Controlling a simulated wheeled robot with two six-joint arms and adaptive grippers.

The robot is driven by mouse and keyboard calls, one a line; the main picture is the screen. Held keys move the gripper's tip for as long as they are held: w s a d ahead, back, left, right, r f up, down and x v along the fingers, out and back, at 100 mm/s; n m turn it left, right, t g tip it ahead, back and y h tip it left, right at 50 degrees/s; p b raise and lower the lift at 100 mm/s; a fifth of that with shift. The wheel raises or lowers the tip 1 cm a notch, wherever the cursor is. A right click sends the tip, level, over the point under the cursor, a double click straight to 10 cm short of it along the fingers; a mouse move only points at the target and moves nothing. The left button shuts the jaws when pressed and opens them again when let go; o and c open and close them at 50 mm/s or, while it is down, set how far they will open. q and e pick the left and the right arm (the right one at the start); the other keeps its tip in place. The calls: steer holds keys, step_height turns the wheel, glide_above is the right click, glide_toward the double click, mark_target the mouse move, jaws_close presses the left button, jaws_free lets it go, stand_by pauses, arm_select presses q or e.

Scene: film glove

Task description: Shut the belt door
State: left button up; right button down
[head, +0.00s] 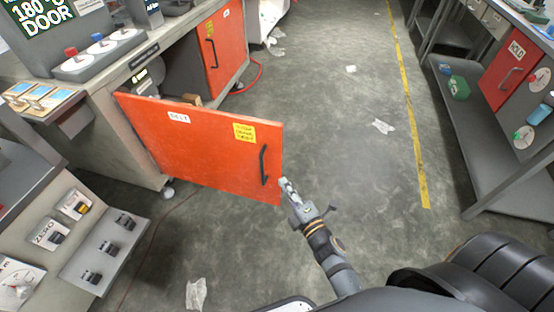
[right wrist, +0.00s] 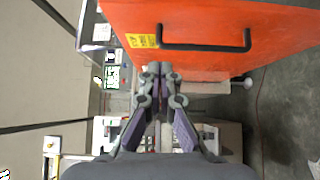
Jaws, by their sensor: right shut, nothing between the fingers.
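The belt door (head: 200,148) is an orange panel with a white "BELT" label, a yellow note and a black bar handle (head: 264,164). It stands swung open from the grey bench, out over the floor. My right gripper (head: 286,183) is shut and empty, close to the door's free edge near the handle. In the right wrist view the fingertips (right wrist: 160,68) are just beside the orange door (right wrist: 220,30) and its handle (right wrist: 205,47). I cannot tell whether they touch the door. My left gripper is not in view.
The bench (head: 120,130) has an open compartment behind the door, and another orange door (head: 221,45) farther back. A shelf unit (head: 490,130) stands at the right. The floor between is mostly free, with scraps of paper (head: 382,126) and a yellow line (head: 408,100).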

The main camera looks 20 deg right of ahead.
steer(key=p, duration=0.1)
glide_toward(269, 147)
steer(key=w+a, duration=0.2)
steer(key=a, duration=0.1)
steer(key=w, duration=0.1)
steer(key=w+d, duration=0.1)
steer(key=w, duration=0.1)
steer(key=shift+d+r, duration=0.15)
steer(key=shift+d, duration=0.1)
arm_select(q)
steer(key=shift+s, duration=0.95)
arm_select(e)
steer(key=shift+w+d, duration=0.25)
steer(key=shift+w, duration=0.05)
